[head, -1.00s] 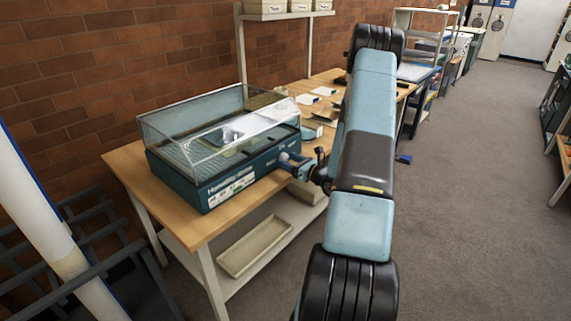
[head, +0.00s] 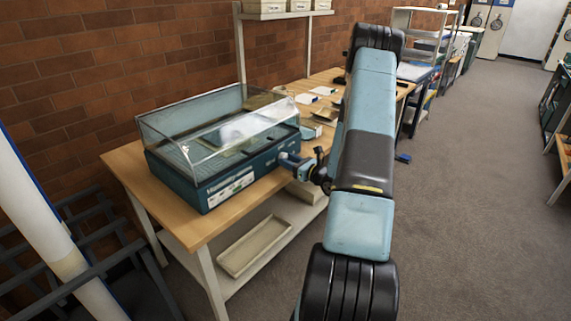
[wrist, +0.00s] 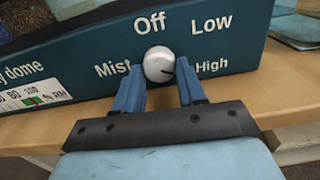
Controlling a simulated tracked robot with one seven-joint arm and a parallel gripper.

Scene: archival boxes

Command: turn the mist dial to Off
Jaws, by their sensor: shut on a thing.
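The mist dial (wrist: 158,62) is a round pale knob on the dark teal front panel (wrist: 75,62) of the humidity dome box. Its dark pointer mark is on the lower right side, towards the "High" label (wrist: 211,67). The "Off" label (wrist: 150,23) is above the knob, "Low" at upper right and "Mist" to its left. My gripper (wrist: 158,78) has its two blue fingers on either side of the knob, shut on it. In the head view my gripper (head: 290,160) is at the box's right front end, and the knob is hidden there.
The box has a clear dome (head: 215,125) and stands on a wooden table (head: 130,160) against a brick wall. A tray (head: 255,248) lies on the lower shelf. Papers and small items lie farther along the table.

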